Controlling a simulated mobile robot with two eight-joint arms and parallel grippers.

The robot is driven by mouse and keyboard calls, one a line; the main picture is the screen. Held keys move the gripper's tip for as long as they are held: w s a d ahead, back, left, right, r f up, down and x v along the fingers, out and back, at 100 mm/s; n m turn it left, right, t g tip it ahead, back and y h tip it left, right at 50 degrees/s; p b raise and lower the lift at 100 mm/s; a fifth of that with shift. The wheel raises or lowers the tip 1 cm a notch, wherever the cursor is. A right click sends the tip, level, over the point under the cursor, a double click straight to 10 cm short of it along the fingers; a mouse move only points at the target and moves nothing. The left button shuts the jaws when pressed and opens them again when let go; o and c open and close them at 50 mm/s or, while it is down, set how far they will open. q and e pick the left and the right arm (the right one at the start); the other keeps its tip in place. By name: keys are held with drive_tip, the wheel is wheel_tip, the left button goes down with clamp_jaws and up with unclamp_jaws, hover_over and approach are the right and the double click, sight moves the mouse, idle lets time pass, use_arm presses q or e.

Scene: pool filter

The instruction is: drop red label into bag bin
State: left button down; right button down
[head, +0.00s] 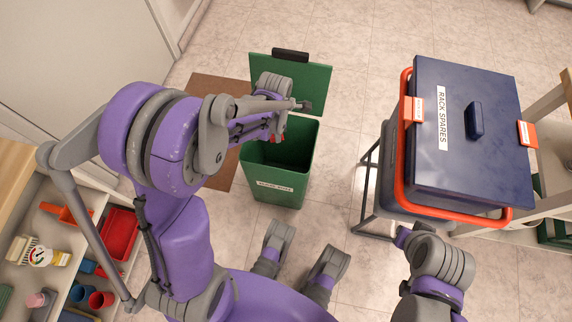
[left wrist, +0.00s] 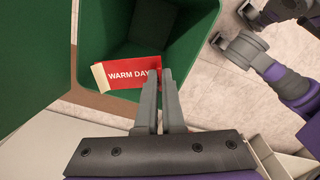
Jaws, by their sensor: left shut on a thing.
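The red label (left wrist: 132,74) reads "WARM DAY" and has a pale left end. My left gripper (left wrist: 159,76) is shut on its right end. In the left wrist view the label lies over the opening of the green bag bin (left wrist: 195,14). In the head view my left gripper (head: 274,130) is over the bin's back part, and only a bit of red shows there. The bag bin (head: 262,174) stands on the floor with its lid raised at the back and a white tag on its front.
A dark blue "RACK SPARES" box (head: 468,165) with an orange handle stands on a stand at right. Shelves with red trays (head: 118,235) and small items are at lower left. Tiled floor is clear between bin and stand.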

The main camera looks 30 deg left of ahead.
use_arm(q)
drive_tip(key=shift+f+b, duration=0.3)
drive_tip(key=shift+f, duration=0.55)
use_arm(e)
drive_tip(key=shift+f, duration=0.65)
use_arm(q)
drive_tip(key=c, duration=1)
unclamp_jaws()
drive_tip(key=shift+o, duration=0.2)
wheel_tip(320, 180, up, 11)
drive_tip(key=p, duration=0.3)
use_arm(e)
wheel_tip(320, 180, up, 4)
drive_tip(key=shift+f, duration=0.25)
